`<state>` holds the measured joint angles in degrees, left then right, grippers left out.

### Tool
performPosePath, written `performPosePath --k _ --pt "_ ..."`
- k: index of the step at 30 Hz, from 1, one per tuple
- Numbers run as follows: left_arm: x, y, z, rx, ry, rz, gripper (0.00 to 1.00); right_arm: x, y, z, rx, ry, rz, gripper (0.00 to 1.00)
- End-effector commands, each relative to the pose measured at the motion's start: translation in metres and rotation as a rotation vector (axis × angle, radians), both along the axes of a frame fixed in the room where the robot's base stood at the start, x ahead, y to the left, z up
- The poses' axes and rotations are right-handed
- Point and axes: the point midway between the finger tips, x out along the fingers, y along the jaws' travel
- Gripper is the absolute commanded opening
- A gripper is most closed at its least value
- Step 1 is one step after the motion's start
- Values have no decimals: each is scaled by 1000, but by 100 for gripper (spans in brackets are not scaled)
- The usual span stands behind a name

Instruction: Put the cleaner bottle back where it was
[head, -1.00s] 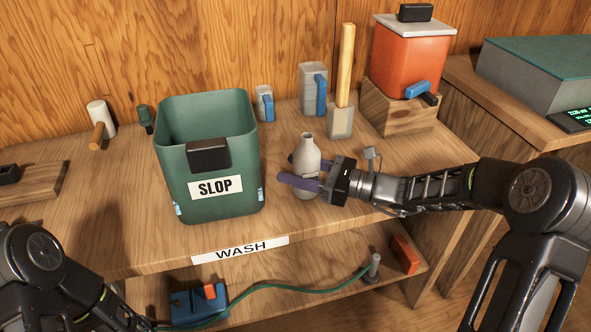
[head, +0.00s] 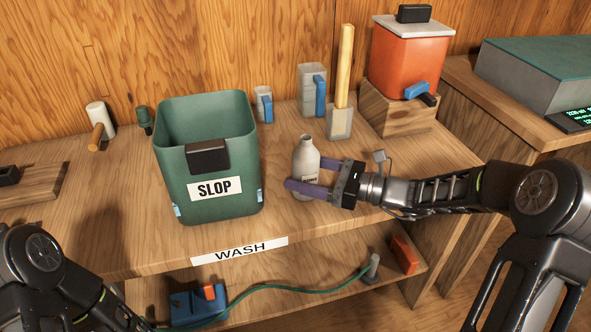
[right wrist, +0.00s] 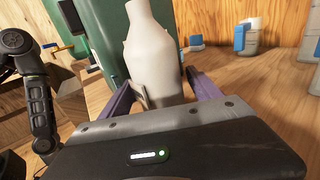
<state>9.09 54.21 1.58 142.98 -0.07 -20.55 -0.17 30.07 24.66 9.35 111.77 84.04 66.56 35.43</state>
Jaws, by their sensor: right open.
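The cleaner bottle (head: 306,154), pale grey with a narrow neck and a small label, stands upright on the wash bench just right of the green slop bin. My right gripper (head: 305,174) is open, its purple fingers reaching in from the right at the bottle's lower body. The near finger crosses in front of the bottle's base; the far finger's tip is partly hidden behind it. In the right wrist view the bottle (right wrist: 155,52) stands between the spread fingers, its top cut off. My left arm shows at the lower left, but its gripper is out of view.
The green SLOP bin (head: 205,130) stands close left of the bottle. Behind are grey jugs with blue handles (head: 312,85), a holder with a wooden stick (head: 340,120) and an orange dispenser (head: 408,60). A lower shelf (head: 300,280) holds a green hose.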

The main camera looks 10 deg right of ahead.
Motion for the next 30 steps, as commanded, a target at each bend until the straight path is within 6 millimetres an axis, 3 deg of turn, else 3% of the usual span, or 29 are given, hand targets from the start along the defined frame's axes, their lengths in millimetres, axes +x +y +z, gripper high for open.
performPosePath --k 13,18,30 --pt "0 0 7 0 0 -1 100 -46 -73 1 1 1 -2 73" --pt "0 0 8 0 0 -1 100 -52 -82 1 1 0 0 73" --pt "0 0 8 0 0 -1 100 -53 -82 0 1 0 1 73"
